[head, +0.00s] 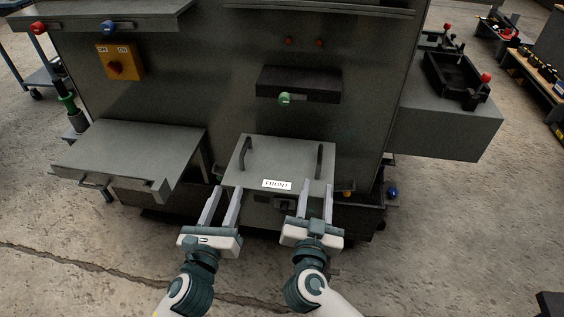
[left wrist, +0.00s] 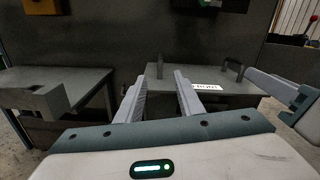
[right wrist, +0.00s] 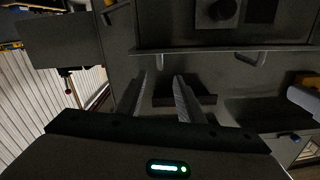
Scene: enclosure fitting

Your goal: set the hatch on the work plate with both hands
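The hatch (head: 280,160) is a flat grey panel with a FRONT label (head: 277,184) near its front edge. It lies flat in front of the cabinet, with a dark handle at its left (head: 245,148) and another at its right (head: 319,160). What supports it is hidden. The label also shows in the left wrist view (left wrist: 205,87). My left gripper (head: 226,189) is open and empty near the hatch's front left corner. My right gripper (head: 316,187) is open and empty near its front right corner. Neither holds a handle. I cannot tell which surface is the work plate.
A grey side table (head: 130,150) stands at the left. A dark shelf with a green knob (head: 285,98) juts from the cabinet above the hatch. A bench (head: 445,130) with a dark tray (head: 455,80) is at the right. Open floor lies in front.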

